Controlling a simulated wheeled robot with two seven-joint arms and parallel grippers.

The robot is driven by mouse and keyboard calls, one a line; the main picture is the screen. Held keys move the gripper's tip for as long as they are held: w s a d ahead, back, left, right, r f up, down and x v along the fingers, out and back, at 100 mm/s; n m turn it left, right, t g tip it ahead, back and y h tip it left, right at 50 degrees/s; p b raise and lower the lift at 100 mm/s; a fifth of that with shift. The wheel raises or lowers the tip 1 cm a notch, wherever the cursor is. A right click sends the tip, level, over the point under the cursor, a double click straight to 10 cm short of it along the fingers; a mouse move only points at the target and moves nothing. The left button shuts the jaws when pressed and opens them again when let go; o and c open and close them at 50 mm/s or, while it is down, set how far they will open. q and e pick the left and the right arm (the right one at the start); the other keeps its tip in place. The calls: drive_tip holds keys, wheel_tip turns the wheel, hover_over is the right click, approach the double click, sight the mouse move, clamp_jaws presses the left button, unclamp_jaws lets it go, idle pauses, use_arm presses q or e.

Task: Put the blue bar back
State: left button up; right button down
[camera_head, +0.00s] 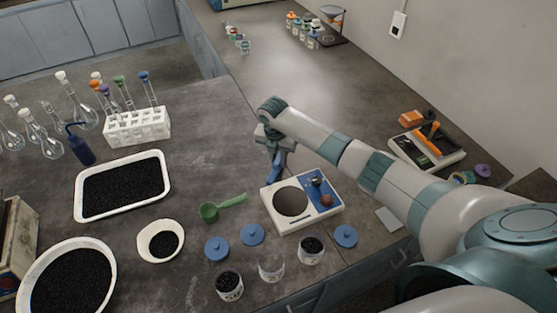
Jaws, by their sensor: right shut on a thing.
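My right gripper (271,142) is above the bench behind the white device, pointing down. It is shut on the blue bar (279,164), which shows as a dark blue piece just below the jaws. The jaws and arm hide part of the bar. My left gripper is not in view.
A green scoop (224,206), blue lids (252,234) and small jars (270,267) lie in front. A black-filled tray (122,187), bowls (160,241) and a tube rack (137,127) stand left. An orange-handled tool (430,138) lies right.

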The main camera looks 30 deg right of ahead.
sight(277, 162)
drive_tip(key=shift+f, duration=0.65)
drive_tip(key=shift+f, duration=0.1)
drive_tip(key=c, duration=1.6)
unclamp_jaws()
drive_tip(key=shift+o, duration=0.2)
drive_tip(key=r+b, duration=0.1)
drive_tip(key=r, duration=0.3)
drive_tip(key=a+r, duration=0.1)
drive_tip(key=r, duration=0.3)
drive_tip(key=s+r+b, duration=0.1)
drive_tip(key=r, duration=0.3)
drive_tip(key=shift+a+b, duration=0.15)
drive_tip(key=shift+b, duration=0.15)
